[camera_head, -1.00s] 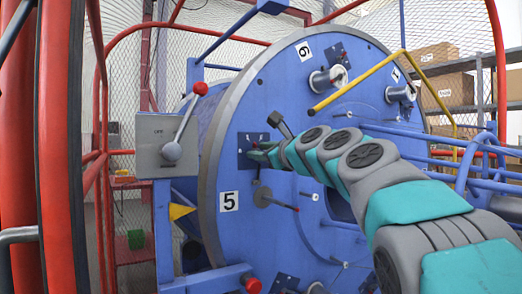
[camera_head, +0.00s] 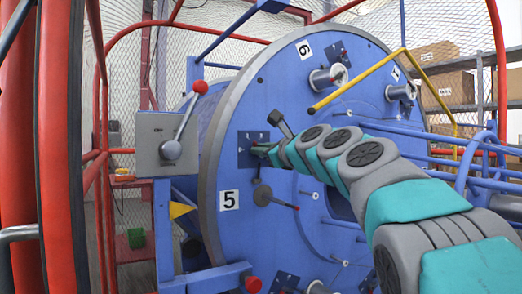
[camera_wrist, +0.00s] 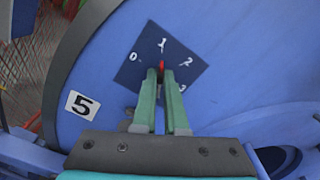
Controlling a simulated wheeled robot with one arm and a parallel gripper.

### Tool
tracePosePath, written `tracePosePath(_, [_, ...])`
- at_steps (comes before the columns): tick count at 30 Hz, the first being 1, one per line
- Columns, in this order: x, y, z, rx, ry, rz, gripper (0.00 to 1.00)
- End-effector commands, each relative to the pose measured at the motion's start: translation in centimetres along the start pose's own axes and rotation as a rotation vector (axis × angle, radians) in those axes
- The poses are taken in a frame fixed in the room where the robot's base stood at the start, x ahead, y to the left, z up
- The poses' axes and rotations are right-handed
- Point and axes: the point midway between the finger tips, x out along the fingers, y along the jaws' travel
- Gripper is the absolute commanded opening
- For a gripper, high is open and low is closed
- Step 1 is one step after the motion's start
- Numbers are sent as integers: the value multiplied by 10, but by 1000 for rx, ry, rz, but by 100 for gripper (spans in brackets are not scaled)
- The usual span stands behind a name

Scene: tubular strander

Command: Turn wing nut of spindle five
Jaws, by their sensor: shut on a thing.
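The wing nut of spindle five is mostly hidden between my fingers. Its red tip (camera_wrist: 161,66) shows between the fingertips and points toward the 1. The dark blue dial plate (camera_wrist: 147,50) carries the marks 0, 1, 2 and 3. In the head view the plate (camera_head: 246,158) sits on the blue disc above the white number 5 label (camera_head: 229,200). The label also shows in the wrist view (camera_wrist: 82,104). My gripper (camera_wrist: 161,78) has green fingers and is shut on the wing nut. In the head view my gripper (camera_head: 262,150) reaches the plate from the right.
A dark round-ended lever (camera_head: 263,195) lies just below the plate, and a black-headed lever (camera_head: 280,122) above my gripper. A yellow bar (camera_head: 350,85) crosses at upper right. A grey control box (camera_head: 160,150) with a red-knobbed handle stands left of the disc.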

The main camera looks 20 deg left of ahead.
Motion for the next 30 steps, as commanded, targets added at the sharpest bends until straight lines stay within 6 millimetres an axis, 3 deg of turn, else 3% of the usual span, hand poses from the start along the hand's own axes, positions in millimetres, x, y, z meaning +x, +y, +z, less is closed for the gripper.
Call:
tracePosePath(14, [1,3,1,-111,-1,6,0])
tracePosePath(30, [0,4,-3,-593,-1,3,0])
